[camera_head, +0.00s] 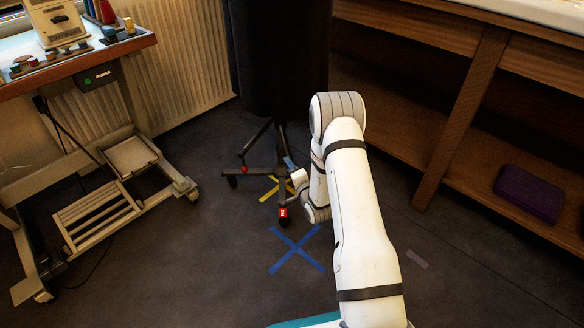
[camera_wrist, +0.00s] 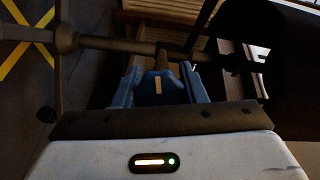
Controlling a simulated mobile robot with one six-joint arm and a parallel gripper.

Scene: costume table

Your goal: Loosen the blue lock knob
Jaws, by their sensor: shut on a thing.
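The blue lock knob (camera_wrist: 157,88), with a pale orange mark on its face, shows in the wrist view in front of a grey pole (camera_wrist: 110,45). My gripper (camera_wrist: 160,76) has one blue finger on each side of the knob and is shut on it. In the head view the pole belongs to a dark stand with a wheeled base (camera_head: 278,180) and a black covered form (camera_head: 280,60) above. A small blue patch shows beside my arm there, but I cannot tell whether it is the knob or a finger.
A worktable (camera_head: 75,62) with small items and a wheeled frame stand on the left. Wooden shelves (camera_head: 470,120) run along the right, with a purple folded item (camera_head: 528,193) on the lower one. Blue tape (camera_head: 296,249) and yellow tape (camera_head: 268,190) mark the floor. Open floor lies at the front left.

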